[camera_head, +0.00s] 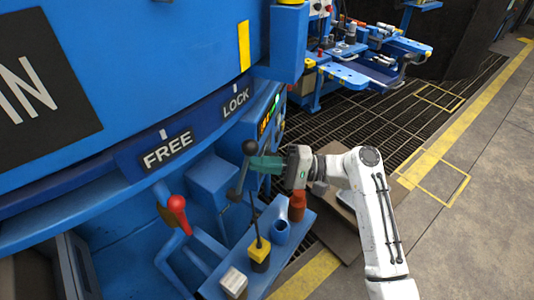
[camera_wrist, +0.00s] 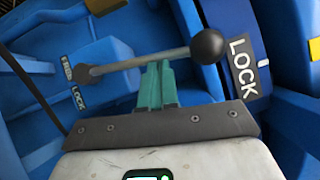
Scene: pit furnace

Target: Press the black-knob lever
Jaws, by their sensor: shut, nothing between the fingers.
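The black-knob lever (camera_head: 250,147) is a grey rod with a black ball on its upper end, beside the blue machine below the LOCK label (camera_head: 237,101). In the wrist view its black knob (camera_wrist: 207,46) is at the right and the rod runs left to a grey pivot end. My gripper (camera_head: 256,163) has teal fingers, shut and empty, with the tips at the rod just below the knob. In the wrist view my gripper (camera_wrist: 158,65) meets the rod's line near its middle; I cannot tell whether they touch.
A red-knob lever (camera_head: 176,203) stands left, below the FREE label (camera_head: 167,150). A blue shelf (camera_head: 232,265) below my gripper holds a yellow block (camera_head: 259,250), a blue cup (camera_head: 280,232), an orange cylinder (camera_head: 297,205) and a silver block (camera_head: 233,282). Open floor lies right.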

